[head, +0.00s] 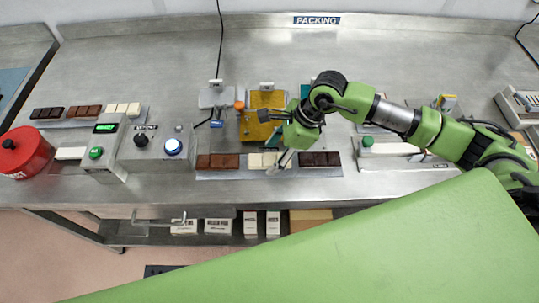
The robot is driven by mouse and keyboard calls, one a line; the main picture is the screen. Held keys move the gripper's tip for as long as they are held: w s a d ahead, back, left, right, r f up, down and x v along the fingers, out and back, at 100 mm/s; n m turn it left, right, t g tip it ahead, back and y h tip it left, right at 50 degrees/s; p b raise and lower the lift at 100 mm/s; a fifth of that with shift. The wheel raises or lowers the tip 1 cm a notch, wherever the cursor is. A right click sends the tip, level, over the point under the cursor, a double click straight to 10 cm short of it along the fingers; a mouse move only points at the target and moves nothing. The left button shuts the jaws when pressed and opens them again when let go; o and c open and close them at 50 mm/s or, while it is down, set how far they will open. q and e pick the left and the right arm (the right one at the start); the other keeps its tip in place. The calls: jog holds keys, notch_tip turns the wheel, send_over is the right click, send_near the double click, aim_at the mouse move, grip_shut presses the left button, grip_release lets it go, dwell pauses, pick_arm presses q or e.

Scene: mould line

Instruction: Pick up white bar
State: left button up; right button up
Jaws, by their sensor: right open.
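A white bar (256,160) lies on a grey tray (217,174) near the front of the steel table, between a milk-brown bar (218,161) on its left and a dark brown bar (320,159) on its right. My right gripper (279,164) is open over the right part of the white bar and hides some of it. I cannot tell whether the fingers touch the bar. Another white bar (123,109) lies on a second tray at the left, with brown bars beside it. My left gripper is not in view.
A red round tin (23,153) is at the far left. A yellow mould (262,104) lies behind the gripper.

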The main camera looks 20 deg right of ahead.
jog(key=shift+f, duration=0.1)
jog(key=c, duration=1.2)
